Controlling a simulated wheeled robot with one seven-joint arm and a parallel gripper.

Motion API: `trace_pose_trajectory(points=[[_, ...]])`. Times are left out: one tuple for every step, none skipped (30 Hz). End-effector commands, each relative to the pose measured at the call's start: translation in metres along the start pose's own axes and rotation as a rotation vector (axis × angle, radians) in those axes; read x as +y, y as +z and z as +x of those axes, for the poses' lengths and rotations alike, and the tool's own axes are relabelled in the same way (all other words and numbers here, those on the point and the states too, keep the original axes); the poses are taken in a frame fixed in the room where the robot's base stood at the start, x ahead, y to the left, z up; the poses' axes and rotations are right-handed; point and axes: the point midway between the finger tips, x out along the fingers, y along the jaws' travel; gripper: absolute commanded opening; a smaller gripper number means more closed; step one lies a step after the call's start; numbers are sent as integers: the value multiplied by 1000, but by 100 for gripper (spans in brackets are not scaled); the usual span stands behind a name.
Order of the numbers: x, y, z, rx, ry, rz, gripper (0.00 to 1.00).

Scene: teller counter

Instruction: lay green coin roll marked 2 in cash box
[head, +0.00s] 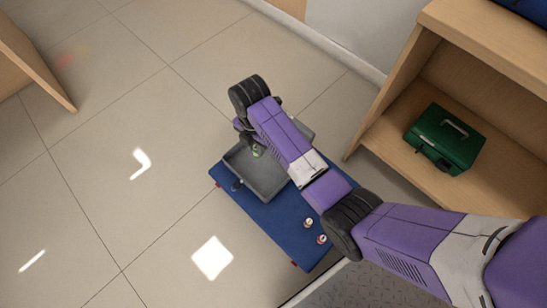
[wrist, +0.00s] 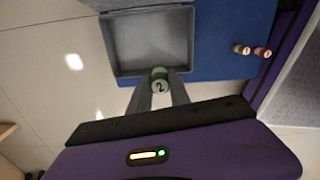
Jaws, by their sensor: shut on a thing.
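The green coin roll (wrist: 160,74), its pale end marked 2, is between the fingers of my gripper (wrist: 160,88) in the wrist view. My gripper is shut on it. In the head view a bit of green (head: 256,152) shows under my arm. The open grey cash box (wrist: 150,42) appears empty in the wrist view, and the roll overlaps its near edge there. In the head view the box (head: 268,181) stands on a blue surface, partly hidden by my arm. I cannot tell the roll's height over it.
Two red-and-white rolls (wrist: 240,49) (wrist: 262,52) stand on the blue surface (head: 262,216), to the right of the box in the wrist view. A closed green box with a handle (head: 440,140) sits on a wooden shelf (head: 390,135) at right. The tiled floor at left is clear.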

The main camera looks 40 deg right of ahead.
Motion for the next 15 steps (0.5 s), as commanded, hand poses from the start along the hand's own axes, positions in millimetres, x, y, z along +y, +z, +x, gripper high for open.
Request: trace_pose_trajectory(points=[[0, 0, 5, 1, -2, 1, 0], [-1, 0, 9, 1, -3, 2, 0], [-1, 0, 15, 2, -3, 3, 0], [-1, 0, 22, 2, -5, 5, 0], [-2, 0, 28, 3, -5, 6, 0], [-2, 0, 39, 3, -5, 6, 0], [-2, 0, 47, 3, -5, 6, 0], [-2, 0, 54, 3, -5, 7, 0], [-2, 0, 64, 3, -5, 7, 0], [-2, 0, 72, 3, -5, 7, 0], [-2, 0, 79, 3, -5, 7, 0], [-2, 0, 89, 3, -4, 7, 0], [-2, 0, 96, 3, -5, 7, 0], [-1, 0, 104, 2, -4, 7, 0], [-2, 0, 113, 2, -4, 6, 0]])
